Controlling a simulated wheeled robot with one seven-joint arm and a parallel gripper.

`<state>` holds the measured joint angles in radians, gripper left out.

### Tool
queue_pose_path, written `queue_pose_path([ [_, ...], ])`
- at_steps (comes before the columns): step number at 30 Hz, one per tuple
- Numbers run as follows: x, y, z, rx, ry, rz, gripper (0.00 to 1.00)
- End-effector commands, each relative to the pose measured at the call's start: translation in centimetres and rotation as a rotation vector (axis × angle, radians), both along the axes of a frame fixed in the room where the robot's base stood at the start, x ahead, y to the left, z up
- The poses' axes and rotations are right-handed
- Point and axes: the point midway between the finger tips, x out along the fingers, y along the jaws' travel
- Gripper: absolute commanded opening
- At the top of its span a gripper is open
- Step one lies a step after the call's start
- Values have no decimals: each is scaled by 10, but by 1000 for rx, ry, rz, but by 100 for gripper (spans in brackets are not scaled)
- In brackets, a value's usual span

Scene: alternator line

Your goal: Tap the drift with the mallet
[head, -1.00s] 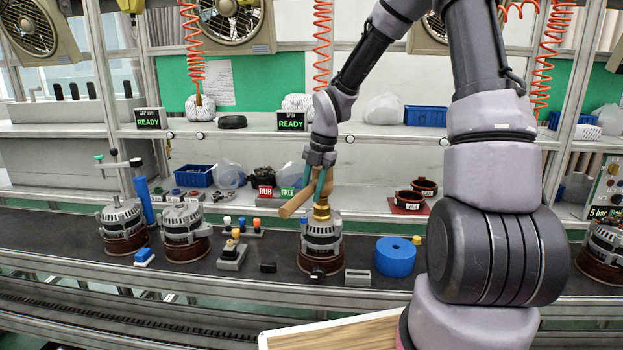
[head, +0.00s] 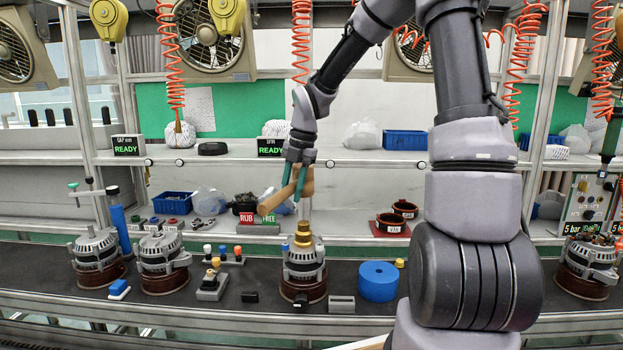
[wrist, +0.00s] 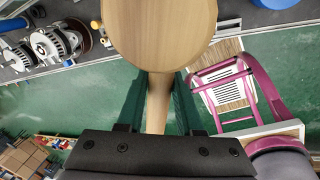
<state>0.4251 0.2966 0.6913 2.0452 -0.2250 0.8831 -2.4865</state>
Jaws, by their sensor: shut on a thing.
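My gripper (head: 293,183) is shut on the handle of a wooden mallet (head: 282,193). In the wrist view the mallet's round, pale wood head (wrist: 160,30) fills the top middle, and its handle runs down between my green fingers (wrist: 160,95). The mallet is above the drift in the picture. The mallet's head and the drift look apart. The drift cannot be made out in the wrist view.
A blue roll (head: 379,281) and a grey slotted block (head: 342,304) sit right of the alternator on the dark conveyor (head: 225,310). Small colored-top pegs on a stand (head: 213,287) are to its left. Two more alternators (head: 163,264) stand further left. A shelf runs behind.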

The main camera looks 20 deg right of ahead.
Motion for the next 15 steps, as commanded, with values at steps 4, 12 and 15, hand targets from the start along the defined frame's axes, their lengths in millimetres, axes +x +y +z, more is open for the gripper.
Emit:
queue_pose_path([
  [4, 1, -1, -2, 24, 20, 2, 0],
  [12, 1, 0, -3, 40, 33, 10, 0],
  [15, 0, 0, -12, 41, 36, 10, 0],
])
